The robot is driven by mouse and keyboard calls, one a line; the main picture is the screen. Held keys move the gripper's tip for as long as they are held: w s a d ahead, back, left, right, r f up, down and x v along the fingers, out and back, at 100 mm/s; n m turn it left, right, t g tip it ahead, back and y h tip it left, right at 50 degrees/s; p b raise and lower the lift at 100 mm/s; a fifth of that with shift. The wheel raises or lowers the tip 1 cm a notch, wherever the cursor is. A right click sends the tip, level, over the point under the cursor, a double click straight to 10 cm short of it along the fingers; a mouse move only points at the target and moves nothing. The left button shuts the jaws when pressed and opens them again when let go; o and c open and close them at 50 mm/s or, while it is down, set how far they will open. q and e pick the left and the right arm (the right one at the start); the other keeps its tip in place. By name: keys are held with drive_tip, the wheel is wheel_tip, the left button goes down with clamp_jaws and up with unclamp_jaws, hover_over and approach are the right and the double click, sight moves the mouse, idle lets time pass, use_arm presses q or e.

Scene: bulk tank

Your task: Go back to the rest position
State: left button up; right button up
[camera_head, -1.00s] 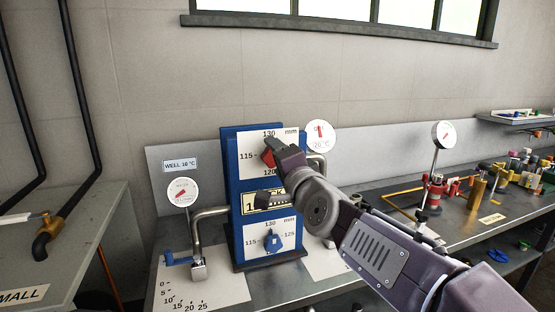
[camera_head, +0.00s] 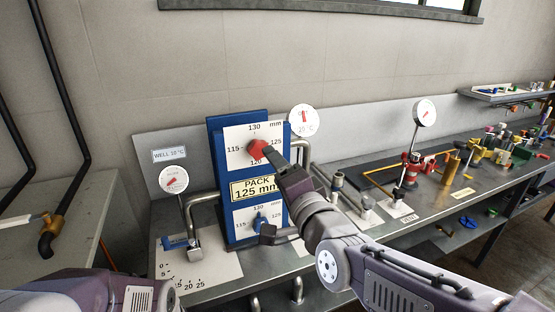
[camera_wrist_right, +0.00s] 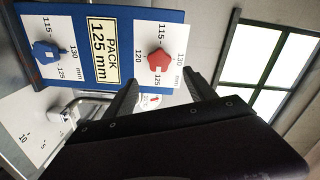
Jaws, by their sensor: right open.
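My right gripper (camera_head: 264,190) reaches in from the right in the head view, its two fingers spread apart with nothing between them. Its upper finger overlaps the edge of the red knob (camera_head: 257,150) on the blue panel (camera_head: 218,165); its lower finger is near the blue knob (camera_head: 260,222). In the right wrist view the open fingers (camera_wrist_right: 162,88) stand clear of the red knob (camera_wrist_right: 159,61), with the blue knob (camera_wrist_right: 45,51) further left. A yellow label (camera_head: 256,188) reads PACK 125 mm. Part of my left arm shows at lower left; its gripper is out of view.
A bent steel pipe (camera_head: 193,212) and a dial gauge (camera_head: 173,180) stand left of the panel. Another gauge (camera_head: 303,121) is behind it. A red valve assembly (camera_head: 409,170) and several small parts fill the right bench. A grey table (camera_head: 95,180) stands at left.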

drive_tip(key=shift+w, duration=0.1)
drive_tip(key=w+d+r+m+h+p, duration=0.1)
drive_tip(key=w+d+h+p, duration=0.1)
drive_tip(key=d+p, duration=0.2)
drive_tip(key=s+d+f+n+g+h+p, duration=0.1)
drive_tip(key=d+f+g+h+p, duration=0.35)
drive_tip(key=f, duration=0.85)
drive_tip(key=s+d+f+n+g, duration=0.2)
drive_tip(key=s+f+n+g, duration=0.3)
drive_tip(key=s+f, duration=0.2)
drive_tip(key=s+d+f+n+g+y+p, duration=0.1)
drive_tip(key=s+d+f+n+g, duration=0.2)
drive_tip(key=s, duration=0.8)
wheel_tip(320, 180, down, 4)
drive_tip(key=n+g, duration=0.2)
drive_tip(key=g, duration=0.1)
drive_tip(key=shift+s+d+f+n, duration=0.2)
drive_tip(key=shift+s+d+n, duration=0.1)
drive_tip(key=shift+s+d, duration=0.05)
